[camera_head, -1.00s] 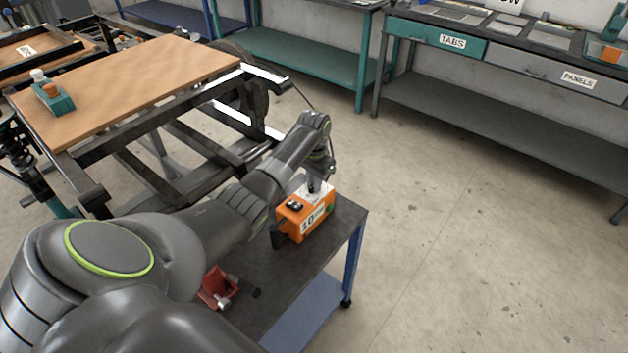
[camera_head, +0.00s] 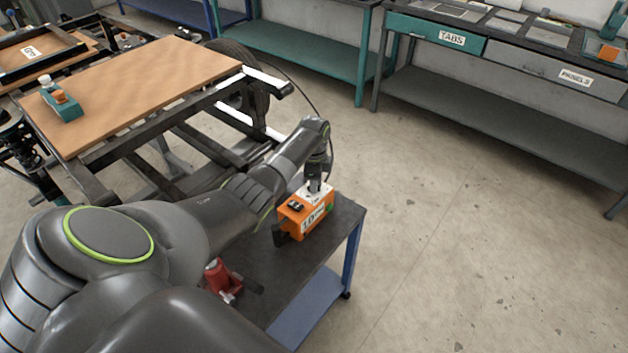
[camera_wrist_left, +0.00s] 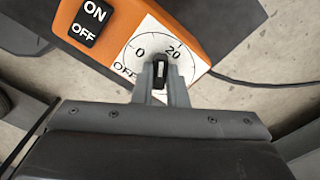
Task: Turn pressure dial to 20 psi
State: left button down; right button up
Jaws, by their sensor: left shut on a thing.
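An orange box (camera_head: 318,222) with a number label on its side stands on a dark-topped cart. In the left wrist view the orange box (camera_wrist_left: 188,28) has a black ON/OFF switch (camera_wrist_left: 90,22) and a white dial face (camera_wrist_left: 185,48) marked OFF, 0 and 20. My left gripper (camera_head: 314,187) points down onto the dial. In the left wrist view the left gripper (camera_wrist_left: 161,82) is shut on the dark dial knob (camera_wrist_left: 160,70), which has a light mark. The fingers hide part of the dial face. I cannot tell exactly which mark the knob points to. My right gripper is not in view.
The cart top (camera_head: 345,222) also holds a red object (camera_head: 222,277) near my left arm. A vehicle frame with a wooden board (camera_head: 135,85) stands at the left. Workbenches (camera_head: 500,100) line the back. The floor (camera_head: 470,240) at the right is clear.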

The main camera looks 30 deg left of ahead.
pick_arm(q)
jog(key=m, duration=0.3)
jog(key=shift+m, duration=0.3)
jog(key=shift+m+p, duration=0.3)
jog(key=shift+m, duration=1.2)
jog(key=c, duration=1.4)
grip_release()
jog(key=shift+c, duration=0.2)
jog(key=shift+r, duration=0.1)
jog(key=shift+r, duration=0.35)
notch_tip(320, 180, up, 16)
jog(key=b, duration=0.1)
jog(key=shift+r, duration=0.25)
